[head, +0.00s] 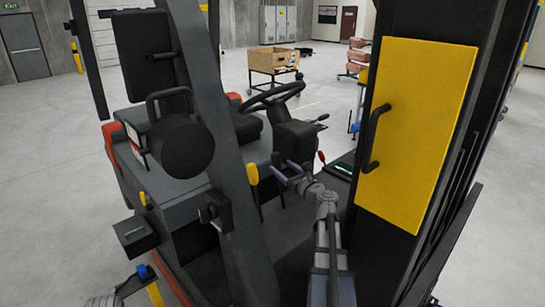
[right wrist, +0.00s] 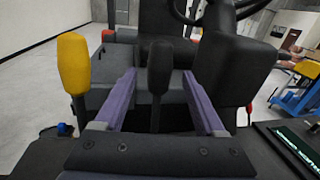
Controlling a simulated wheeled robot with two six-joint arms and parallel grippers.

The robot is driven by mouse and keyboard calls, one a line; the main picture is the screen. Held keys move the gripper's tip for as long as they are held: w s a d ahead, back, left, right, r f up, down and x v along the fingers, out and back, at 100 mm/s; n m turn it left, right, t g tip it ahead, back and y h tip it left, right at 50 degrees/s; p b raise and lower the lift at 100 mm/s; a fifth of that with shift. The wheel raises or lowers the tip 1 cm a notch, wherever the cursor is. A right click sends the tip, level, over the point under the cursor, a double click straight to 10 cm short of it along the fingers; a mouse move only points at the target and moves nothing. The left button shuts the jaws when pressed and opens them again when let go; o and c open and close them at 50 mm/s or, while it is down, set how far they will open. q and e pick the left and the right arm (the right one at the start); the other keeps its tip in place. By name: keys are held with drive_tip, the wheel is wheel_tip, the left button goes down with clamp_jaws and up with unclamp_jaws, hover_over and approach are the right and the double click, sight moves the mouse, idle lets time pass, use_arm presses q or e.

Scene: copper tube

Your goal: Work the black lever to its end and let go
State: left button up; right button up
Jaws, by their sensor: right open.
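The black lever (right wrist: 158,68) stands upright in the right wrist view, with a thick rounded grip. My right gripper (right wrist: 158,82) is open, with one purple finger on each side of the lever. Gaps show between the lever and both fingers. In the head view my right gripper (head: 281,172) reaches into the forklift's cab beside the yellow lever (head: 252,173); the black lever is hard to make out there. The yellow lever also stands left of the gripper in the right wrist view (right wrist: 74,63). My left gripper is not in view.
The steering wheel (head: 273,96) and seat (head: 248,127) are behind the levers. A red-tipped lever (head: 321,157) stands to the right. A dark pillar (head: 222,150) rises left of the gripper, and a yellow panel (head: 418,130) with a black handle is at right.

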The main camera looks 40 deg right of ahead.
sight(272, 159)
drive_tip(key=w, duration=0.7)
drive_tip(key=shift+w+d, duration=0.35)
drive_tip(key=shift+d, duration=0.05)
drive_tip(key=shift+s, duration=0.1)
drive_tip(key=shift+c, duration=0.2)
clamp_jaws()
idle(0.7)
